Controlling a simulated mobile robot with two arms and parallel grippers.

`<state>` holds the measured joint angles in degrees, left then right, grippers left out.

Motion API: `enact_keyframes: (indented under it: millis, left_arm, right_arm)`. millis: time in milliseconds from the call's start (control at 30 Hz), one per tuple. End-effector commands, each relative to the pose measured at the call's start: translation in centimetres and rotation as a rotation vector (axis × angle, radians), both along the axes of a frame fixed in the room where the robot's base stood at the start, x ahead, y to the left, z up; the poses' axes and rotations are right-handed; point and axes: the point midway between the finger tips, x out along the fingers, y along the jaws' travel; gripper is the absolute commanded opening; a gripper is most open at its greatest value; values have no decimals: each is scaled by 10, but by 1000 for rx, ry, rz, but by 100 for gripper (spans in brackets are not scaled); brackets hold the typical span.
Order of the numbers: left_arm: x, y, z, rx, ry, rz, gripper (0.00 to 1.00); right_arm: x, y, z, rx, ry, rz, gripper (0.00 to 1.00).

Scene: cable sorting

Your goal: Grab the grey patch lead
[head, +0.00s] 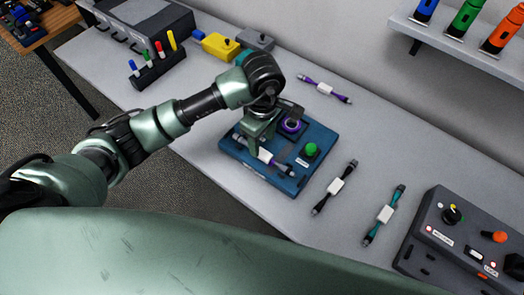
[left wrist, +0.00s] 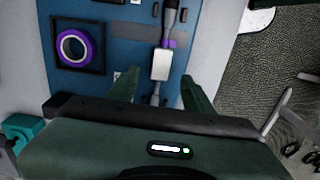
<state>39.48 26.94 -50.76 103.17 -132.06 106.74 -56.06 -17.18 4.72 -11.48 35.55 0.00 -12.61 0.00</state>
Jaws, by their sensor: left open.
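My left gripper (head: 257,143) is over the left part of a blue board (head: 224,146). It is open, and in the left wrist view its fingers (left wrist: 160,76) stand on either side of a lead with a white label (left wrist: 160,65). That lead lies on the board and shows purple and dark parts; the gripper partly hides it. A dark grey or black lead with a white label (head: 335,186) lies on the table right of the board, apart from the gripper. My right gripper is not in view.
A purple lead (head: 325,88) lies behind the board and a teal lead (head: 384,214) lies to the right. The board carries a purple ring (head: 292,126) and a green button (head: 311,149). A control box (head: 440,246) stands at the right. A marker rack (head: 155,68) stands back left.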

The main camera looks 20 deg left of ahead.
Motion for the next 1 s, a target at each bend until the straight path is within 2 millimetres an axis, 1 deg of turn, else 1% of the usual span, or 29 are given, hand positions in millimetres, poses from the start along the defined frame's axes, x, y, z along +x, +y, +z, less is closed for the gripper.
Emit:
enact_keyframes:
  millis: [33, 133, 200, 300, 400, 600, 667, 700, 767, 800, 1000]
  left_arm:
    - [-2, -1, -3, -2, 5, 1, 51]
    - [-4, -3, -17, -3, 9, 2, 51]
    - [-4, -4, -30, -3, 6, 1, 51]
    - [-3, -4, -42, -3, 3, 1, 51]
    - [-3, -4, -47, -4, 1, 0, 51]
    - [-2, -4, -48, -4, -1, 0, 51]
    - [-2, -4, -48, -4, 0, 0, 34]
    - [-2, -4, -48, -4, 0, 0, 23]
    - [-2, -4, -48, -4, 0, 0, 6]
    - [-2, -4, -48, -4, 0, 0, 0]
    - [-2, -4, -48, -4, -1, 0, 0]
  right_arm:
    - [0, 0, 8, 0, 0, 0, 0]
    - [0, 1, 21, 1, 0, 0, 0]
    - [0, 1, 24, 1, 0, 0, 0]
    - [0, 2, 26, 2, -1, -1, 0]
    - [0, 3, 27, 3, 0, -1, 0]
    - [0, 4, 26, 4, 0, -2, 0]
    - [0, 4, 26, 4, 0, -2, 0]
    - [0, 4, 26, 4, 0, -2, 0]
    - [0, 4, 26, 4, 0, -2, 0]
    - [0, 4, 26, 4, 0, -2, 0]
    - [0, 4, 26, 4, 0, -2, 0]
